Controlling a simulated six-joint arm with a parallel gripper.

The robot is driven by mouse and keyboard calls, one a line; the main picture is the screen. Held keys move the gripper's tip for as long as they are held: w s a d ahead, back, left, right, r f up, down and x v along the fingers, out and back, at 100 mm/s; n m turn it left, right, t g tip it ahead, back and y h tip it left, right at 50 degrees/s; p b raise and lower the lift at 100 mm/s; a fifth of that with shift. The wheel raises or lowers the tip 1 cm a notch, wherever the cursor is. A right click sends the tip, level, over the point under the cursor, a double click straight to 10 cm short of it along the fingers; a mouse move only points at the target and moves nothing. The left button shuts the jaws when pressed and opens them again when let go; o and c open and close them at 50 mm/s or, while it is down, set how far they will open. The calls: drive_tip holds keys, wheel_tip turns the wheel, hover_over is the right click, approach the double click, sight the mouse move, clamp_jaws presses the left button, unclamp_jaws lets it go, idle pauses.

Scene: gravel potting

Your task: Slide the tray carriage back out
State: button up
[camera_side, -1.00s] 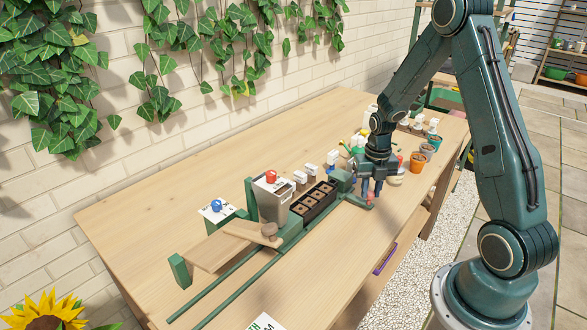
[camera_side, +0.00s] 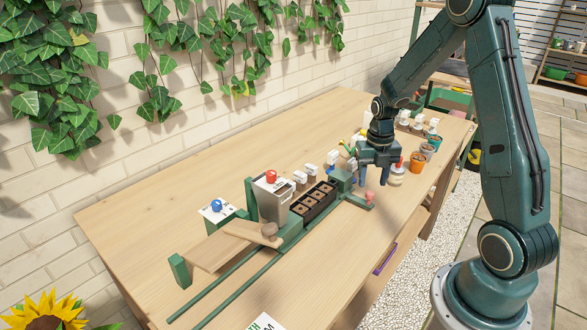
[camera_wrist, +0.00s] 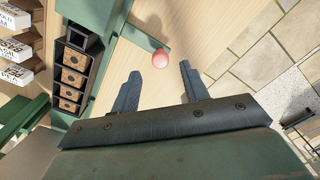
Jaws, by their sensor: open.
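The tray carriage (camera_side: 342,181) is green and holds a black tray (camera_side: 315,203) with several brown square pots; the tray also shows in the wrist view (camera_wrist: 58,72). A pinkish-red knob (camera_side: 370,197) sits on the end of the carriage's arm. In the wrist view the knob (camera_wrist: 161,58) lies ahead of the finger gap. My gripper (camera_side: 370,180) is open and empty, raised above and behind the knob, apart from it. Its two fingers (camera_wrist: 160,88) are spread wide in the wrist view.
Green rails (camera_side: 245,278) run along the bench's near side. A grey hopper with a red knob (camera_side: 271,195) stands beside the tray. Small white-labelled blocks (camera_side: 333,157) line the tray's far side.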

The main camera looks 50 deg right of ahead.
wheel_tip(320, 180, up, 10)
drive_tip(key=shift+f, duration=0.15)
idle(0.3)
drive_tip(key=s+a+r+m+t, duration=0.2)
drive_tip(key=s+a+r+m, duration=0.3)
drive_tip(key=a+r+m, duration=0.6)
drive_tip(key=s+a+r+m+t, duration=0.1)
drive_tip(key=s+a+m+t, duration=0.2)
drive_tip(key=s+a+m, duration=0.7)
drive_tip(key=m, duration=0.6)
drive_tip(key=shift+r+t, duration=0.3)
drive_tip(key=shift+r, duration=0.05)
